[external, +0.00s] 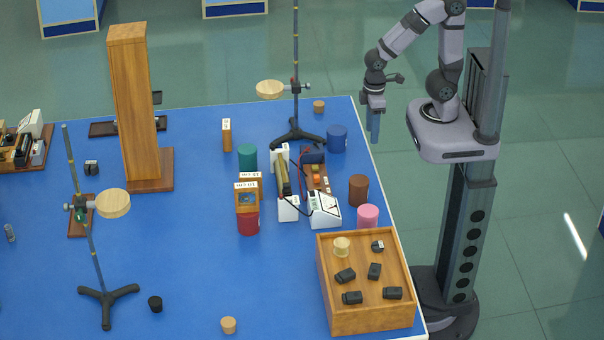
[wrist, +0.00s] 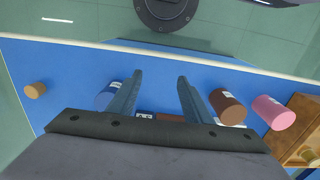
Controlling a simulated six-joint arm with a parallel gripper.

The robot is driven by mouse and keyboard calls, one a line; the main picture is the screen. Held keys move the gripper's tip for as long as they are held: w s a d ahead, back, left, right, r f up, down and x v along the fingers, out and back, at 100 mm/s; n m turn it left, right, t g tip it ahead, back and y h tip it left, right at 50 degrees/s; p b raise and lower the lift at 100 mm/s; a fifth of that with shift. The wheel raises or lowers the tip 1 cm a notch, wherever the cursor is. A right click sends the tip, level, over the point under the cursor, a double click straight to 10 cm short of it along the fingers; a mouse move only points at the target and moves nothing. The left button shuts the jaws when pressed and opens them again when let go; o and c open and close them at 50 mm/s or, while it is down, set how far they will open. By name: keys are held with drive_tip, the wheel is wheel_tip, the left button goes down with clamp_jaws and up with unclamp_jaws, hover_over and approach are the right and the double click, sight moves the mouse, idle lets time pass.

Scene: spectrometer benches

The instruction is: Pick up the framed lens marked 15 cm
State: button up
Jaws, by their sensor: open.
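Small wooden framed pieces with white labels stand on the blue table (external: 200,285). One framed piece (external: 227,138) stands alone at the back. Two more stand close together near the middle, a rear one (external: 257,178) and a front one (external: 246,203) with a dark opening, just behind a red cylinder. The labels are too small to read, so I cannot tell which is marked 15 cm. My gripper (external: 375,128) is raised, pointing down near the table's back right edge, well to the right of these pieces. In the wrist view my gripper (wrist: 160,77) is open with nothing between its fingers.
Blue (external: 337,138), brown (external: 358,190), pink (external: 368,216), green (external: 247,156) and red (external: 248,223) cylinders stand around the power supplies (external: 324,210). A stand (external: 296,132), a tall wooden tower (external: 134,110) and a wooden box (external: 368,318) are obstacles.

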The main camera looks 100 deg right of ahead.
wheel_tip(320, 180, up, 4)
drive_tip(key=t+b, duration=0.3)
drive_tip(key=t, duration=1)
hover_over(255, 174)
drive_tip(key=s, duration=0.2)
drive_tip(key=shift+m+h, duration=0.5)
drive_tip(key=shift+h, duration=0.1)
drive_tip(key=f, duration=0.8)
drive_tip(key=shift+w, duration=0.2)
drive_tip(key=shift+a+f+t, duration=0.1)
drive_tip(key=shift+f+t, duration=0.2)
drive_tip(key=shift+f+p+x, duration=0.1)
drive_tip(key=shift+p+x, duration=0.6)
drive_tip(key=shift+x, duration=1.15)
drive_tip(key=shift+f+p+x, duration=0.15)
drive_tip(key=shift+p+x, duration=0.5)
drive_tip(key=shift+x, duration=1.15)
drive_tip(key=shift+s+a, duration=0.1)
drive_tip(key=shift+c, duration=0.3)
clamp_jaws()
